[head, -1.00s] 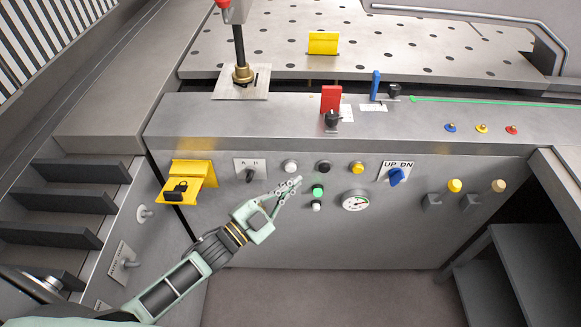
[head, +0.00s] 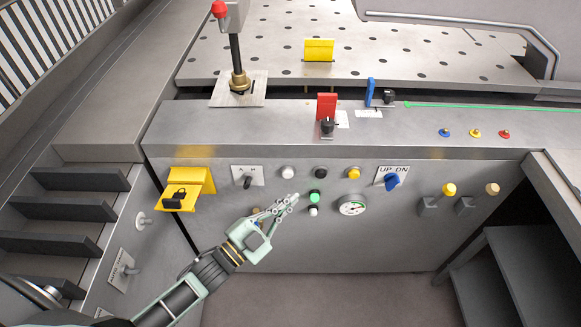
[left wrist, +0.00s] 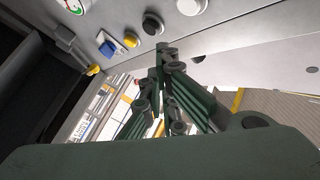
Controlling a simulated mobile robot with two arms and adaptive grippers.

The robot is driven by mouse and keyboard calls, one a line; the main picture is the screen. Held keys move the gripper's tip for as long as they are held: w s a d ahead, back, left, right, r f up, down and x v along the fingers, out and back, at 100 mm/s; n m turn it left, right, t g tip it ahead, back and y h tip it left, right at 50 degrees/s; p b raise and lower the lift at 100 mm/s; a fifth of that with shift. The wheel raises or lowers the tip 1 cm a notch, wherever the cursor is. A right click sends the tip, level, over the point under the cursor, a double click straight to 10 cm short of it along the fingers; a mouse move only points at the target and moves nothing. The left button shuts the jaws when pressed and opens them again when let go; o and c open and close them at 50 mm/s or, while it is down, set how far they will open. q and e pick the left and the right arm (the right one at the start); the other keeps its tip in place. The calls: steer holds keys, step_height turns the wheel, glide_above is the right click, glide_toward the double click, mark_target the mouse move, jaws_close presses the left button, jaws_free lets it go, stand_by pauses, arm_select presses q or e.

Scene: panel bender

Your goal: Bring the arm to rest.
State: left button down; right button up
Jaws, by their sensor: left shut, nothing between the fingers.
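My left gripper (head: 291,200) is pale green and comes in from the lower left in the head view. It is in front of the grey machine's control panel (head: 300,245), and its fingertips appear just left of the green button (head: 315,197) and the white button below it. In the left wrist view its fingers (left wrist: 162,50) are together and empty, pointing along the panel face. I cannot tell whether the tips touch the panel. My right gripper is not in view.
Black steps (head: 75,178) stand at left. Bare floor (head: 330,300) lies below the panel.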

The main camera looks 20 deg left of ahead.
arm_select(q)
steer(key=s+a+f+n+g+y, duration=0.2)
steer(key=s+a+f, duration=0.1)
steer(key=f, duration=0.7)
steer(key=s+a+f+n+g+y, duration=0.2)
steer(key=s+f+y, duration=0.1)
steer(key=f, duration=0.7)
steer(key=s+a+f+n+g+y, duration=0.2)
steer(key=s+a+f, duration=0.1)
steer(key=f, duration=0.7)
steer(key=s+f+n+g+y, duration=0.1)
steer(key=s+f+g, duration=0.2)
steer(key=s+f, duration=0.3)
steer(key=s+a+f+n+g, duration=0.1)
steer(key=s+f, duration=0.5)
steer(key=s, duration=0.9)
steer(key=s+f+n+g+y, duration=0.1)
steer(key=s+f+n+g, duration=0.1)
steer(key=s+f+g, duration=0.4)
steer(key=s+f, duration=0.1)
steer(key=s, duration=0.4)
steer(key=shift+a+n+y, duration=0.15)
steer(key=shift+n+y, duration=0.15)
steer(key=shift+n, duration=0.1)
